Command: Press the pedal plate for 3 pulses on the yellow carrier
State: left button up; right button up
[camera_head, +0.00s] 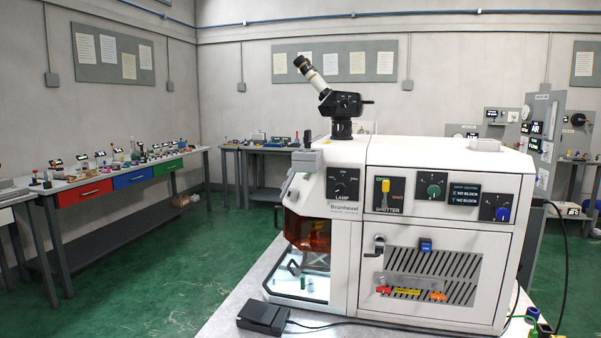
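A black pedal (263,318) lies on the light table top in front of the machine, with a dark cable running right from it. The white machine (440,240) stands behind it. A small yellow piece (408,291) sits low on the machine's front between a red piece (383,290) and an orange piece (438,297); I cannot tell whether it is the carrier. A yellow shutter lever (385,186) is on the upper panel. A dark display (465,195) appears to read "NO BLOCK". Neither of my grippers is in view.
An orange-windowed chamber (308,232) and a microscope eyepiece (310,70) are at the machine's left. A lower handle (375,246) sticks out from its front. A bench with drawers (90,191) stands along the left wall. Green floor (150,260) is clear between.

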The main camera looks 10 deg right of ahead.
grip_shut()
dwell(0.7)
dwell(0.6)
